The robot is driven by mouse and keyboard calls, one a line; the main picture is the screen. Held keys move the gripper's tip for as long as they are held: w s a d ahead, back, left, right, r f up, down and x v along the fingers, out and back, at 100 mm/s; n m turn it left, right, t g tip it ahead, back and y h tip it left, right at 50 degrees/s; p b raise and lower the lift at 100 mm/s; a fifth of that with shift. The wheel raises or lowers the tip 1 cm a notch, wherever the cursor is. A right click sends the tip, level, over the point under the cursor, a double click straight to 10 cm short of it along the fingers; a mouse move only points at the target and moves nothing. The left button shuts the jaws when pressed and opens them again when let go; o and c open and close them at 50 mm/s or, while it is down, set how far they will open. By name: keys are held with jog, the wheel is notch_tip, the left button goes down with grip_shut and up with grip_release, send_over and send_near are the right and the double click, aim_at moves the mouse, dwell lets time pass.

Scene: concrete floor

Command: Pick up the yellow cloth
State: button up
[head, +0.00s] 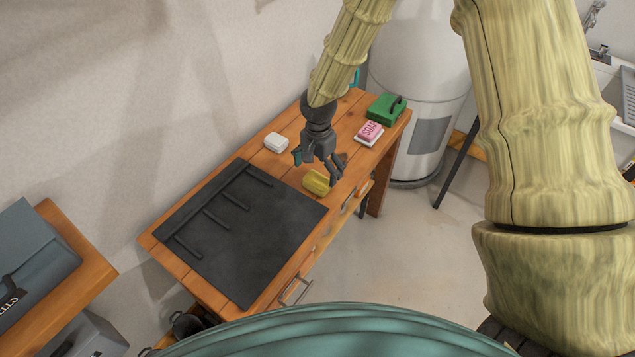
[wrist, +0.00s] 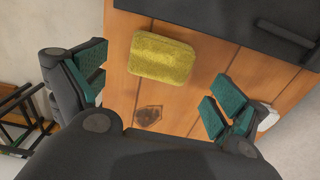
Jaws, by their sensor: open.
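The yellow cloth (head: 317,181) lies on the wooden table between the black mat and the pink soap. It looks like a thick, rounded block. In the wrist view the cloth (wrist: 162,57) lies flat on the planks, ahead of the fingers and roughly between their lines. My gripper (head: 318,169) is above the table right by the cloth, and part of a finger overlaps it in the head view. In the wrist view my gripper (wrist: 158,90) has its teal-padded fingers spread wide, with nothing between them.
A black mat (head: 245,250) with raised bars covers the near part of the wooden table (head: 160,258). A white box (head: 276,142), a pink soap block (head: 369,130) and a green case (head: 386,108) stand farther back. A white tank (head: 420,70) stands behind the table.

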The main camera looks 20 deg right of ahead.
aim_at(317, 180)
jog(key=shift+a+f+p, duration=0.1)
jog(key=shift+f+p, duration=0.6)
jog(key=shift+f, duration=1.8)
jog(key=c, duration=1)
